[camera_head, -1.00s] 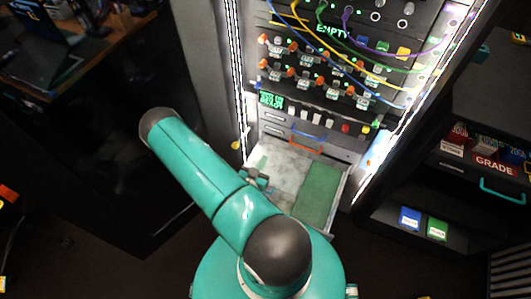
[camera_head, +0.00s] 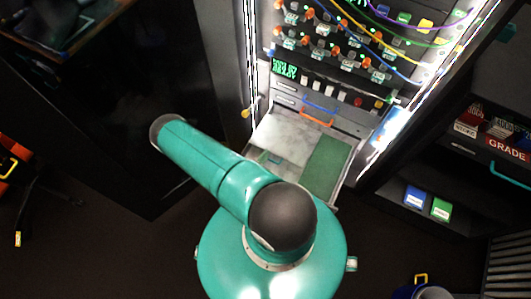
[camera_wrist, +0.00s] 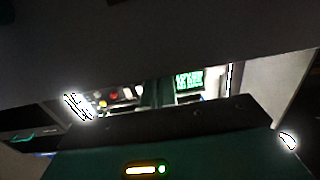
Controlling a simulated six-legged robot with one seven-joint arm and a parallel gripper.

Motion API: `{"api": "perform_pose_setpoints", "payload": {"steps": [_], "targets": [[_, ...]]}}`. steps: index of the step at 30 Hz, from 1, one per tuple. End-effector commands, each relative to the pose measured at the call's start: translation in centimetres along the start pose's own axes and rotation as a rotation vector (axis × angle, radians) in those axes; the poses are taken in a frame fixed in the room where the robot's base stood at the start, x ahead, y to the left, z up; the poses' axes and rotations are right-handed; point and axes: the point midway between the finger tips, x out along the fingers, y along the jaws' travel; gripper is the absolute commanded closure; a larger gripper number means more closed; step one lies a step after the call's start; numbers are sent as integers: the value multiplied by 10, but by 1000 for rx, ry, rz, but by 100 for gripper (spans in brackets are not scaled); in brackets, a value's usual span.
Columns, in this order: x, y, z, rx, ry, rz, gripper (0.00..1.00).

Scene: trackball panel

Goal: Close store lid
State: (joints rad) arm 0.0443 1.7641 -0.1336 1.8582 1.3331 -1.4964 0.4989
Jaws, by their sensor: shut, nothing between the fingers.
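An open drawer with a pale marbled surface (camera_head: 285,132) and a green panel (camera_head: 326,168) sticks out from the lower rack in the head view. I cannot tell which part is the store lid. A small teal-grey piece (camera_head: 271,157) shows at the drawer's near left, partly behind my arm. In the head view my gripper is hidden behind my teal arm. In the wrist view my gripper (camera_wrist: 157,94) appears shut and empty, dark and poorly lit. A broad dark surface (camera_wrist: 150,45) crosses the top of that view, very close; I cannot tell what it is.
The rack above the drawer has a lit green display (camera_head: 284,69), coloured cables and rows of knobs. Blue (camera_head: 319,104) and orange (camera_head: 316,118) handles sit just behind the drawer. A dark shelf with blue (camera_head: 414,197) and green (camera_head: 441,208) boxes stands right.

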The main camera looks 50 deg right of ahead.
Motion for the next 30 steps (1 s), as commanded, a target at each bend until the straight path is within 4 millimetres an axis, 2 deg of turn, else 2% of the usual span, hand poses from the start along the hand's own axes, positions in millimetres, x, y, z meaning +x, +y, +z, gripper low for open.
{"api": "perform_pose_setpoints", "payload": {"steps": [14, 20, 30], "targets": [[-6, 0, 0, 0, -1, -1, 100], [-37, -1, 0, 0, -2, -4, 100], [-111, 0, 0, -1, -2, -3, 100]]}}
